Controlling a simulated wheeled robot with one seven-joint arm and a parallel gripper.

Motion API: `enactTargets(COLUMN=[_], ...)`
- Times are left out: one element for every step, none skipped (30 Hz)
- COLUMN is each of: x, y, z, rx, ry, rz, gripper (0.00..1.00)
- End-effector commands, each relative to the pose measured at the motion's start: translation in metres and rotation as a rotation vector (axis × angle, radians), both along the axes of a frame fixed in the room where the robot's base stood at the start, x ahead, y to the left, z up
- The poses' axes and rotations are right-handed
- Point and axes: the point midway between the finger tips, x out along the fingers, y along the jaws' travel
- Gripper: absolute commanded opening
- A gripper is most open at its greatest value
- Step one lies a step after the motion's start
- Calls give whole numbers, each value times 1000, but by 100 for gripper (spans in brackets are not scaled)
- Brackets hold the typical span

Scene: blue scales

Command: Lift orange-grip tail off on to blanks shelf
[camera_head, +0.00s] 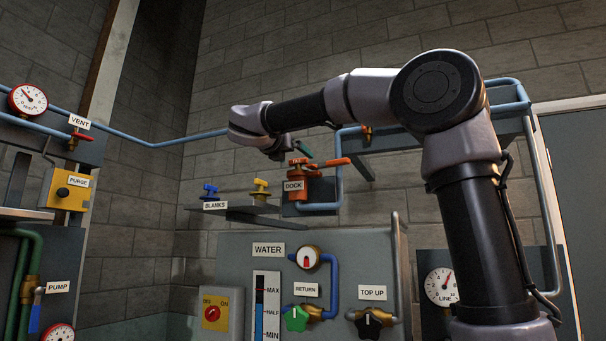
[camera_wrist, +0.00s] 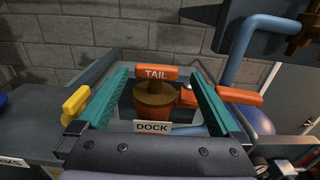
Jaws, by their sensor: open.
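The tail (camera_wrist: 156,74) has an orange grip lettered TAIL on a brass body (camera_wrist: 155,97). It sits upright in the orange dock (camera_wrist: 153,114), above the DOCK label. In the head view the orange-grip tail (camera_head: 298,161) shows small, just below my gripper (camera_head: 298,149). In the wrist view my gripper (camera_wrist: 155,80) is open, its teal fingers to the left and right of the tail with gaps on both sides. The blanks shelf (camera_head: 247,211) is left of the dock in the head view, holding a blue blank (camera_head: 210,190) and a yellow blank (camera_head: 261,188).
An orange lever (camera_head: 335,162) sticks out right of the dock, beside a blue pipe (camera_head: 339,185). The yellow blank (camera_wrist: 76,103) stands near my left finger. The water panel (camera_head: 235,262) is below. Some shelf surface (camera_wrist: 35,135) is bare.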

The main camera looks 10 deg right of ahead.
Motion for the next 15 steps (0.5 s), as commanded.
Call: enactTargets(x=[7,10,14,16,18,20,21,23,26,30,33,39,43,48,52], y=[-5,-7,-10,-12,-13,-14,-15,-16,-18,-20,-22,-25,-28,-30,-33], z=[0,0,0,0,0,-1,-1,-1,-2,-2,-3,-4,-4,-5,-5], rx=[1,1,0,0,1,2,2,2,2,1,0,1,1,2,1], ry=[1,1,0,0,0,1,1,1,1,2,1,2,2,1,0], rz=[-2,-2,-2,-2,-1,0,0,0,-1,-2,-1,-2,-1,-2,-2], gripper=[100,100,100,100,100,100,100,100,100,100,100,100,100,100,100])
